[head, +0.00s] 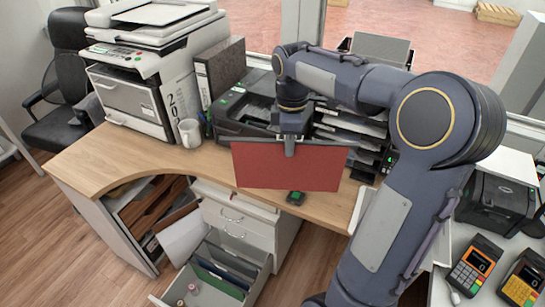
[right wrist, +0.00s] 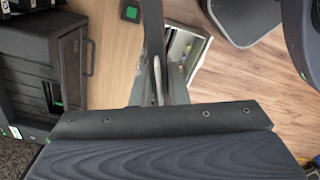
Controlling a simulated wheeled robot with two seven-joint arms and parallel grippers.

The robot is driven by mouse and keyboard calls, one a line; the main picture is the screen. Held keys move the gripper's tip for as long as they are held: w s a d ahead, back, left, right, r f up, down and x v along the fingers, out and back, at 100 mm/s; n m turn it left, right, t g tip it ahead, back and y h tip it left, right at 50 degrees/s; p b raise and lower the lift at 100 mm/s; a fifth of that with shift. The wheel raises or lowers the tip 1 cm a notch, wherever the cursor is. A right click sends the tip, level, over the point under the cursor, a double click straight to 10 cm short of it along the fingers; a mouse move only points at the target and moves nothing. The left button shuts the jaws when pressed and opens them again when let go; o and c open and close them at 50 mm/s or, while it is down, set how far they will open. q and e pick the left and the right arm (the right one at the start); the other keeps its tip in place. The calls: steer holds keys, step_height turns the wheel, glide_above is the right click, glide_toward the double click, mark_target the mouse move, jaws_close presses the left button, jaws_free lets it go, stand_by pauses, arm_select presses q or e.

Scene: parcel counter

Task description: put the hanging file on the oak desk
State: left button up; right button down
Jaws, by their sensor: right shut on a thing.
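The hanging file (head: 285,168) is a flat dark-red folder with a dark upper edge. My right gripper (head: 289,148) is shut on the middle of that upper edge. The file hangs upright, broad side to the head camera, and appears above the oak desk (head: 110,158). Whether its lower edge touches the desk cannot be told. The right wrist view shows the gripper (right wrist: 158,90) from above, with the file seen edge-on as a thin dark strip (right wrist: 153,30). The light wood desk top (right wrist: 115,70) lies below. My left gripper is not in view.
A small black device with a green top (head: 295,198) lies on the desk near the file. An open drawer with files (head: 225,270) juts out in front. The desk's left part is clear.

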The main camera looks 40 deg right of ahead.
steer(key=w+d+f+p, duration=0.3)
steer(key=w+d+f, duration=0.5)
steer(key=d+f, duration=0.3)
steer(key=shift+w+f, duration=0.15)
steer(key=shift+f, duration=0.7)
steer(key=shift+f, duration=0.15)
steer(key=c, duration=1.6)
jaws_free()
steer(key=shift+o, duration=1)
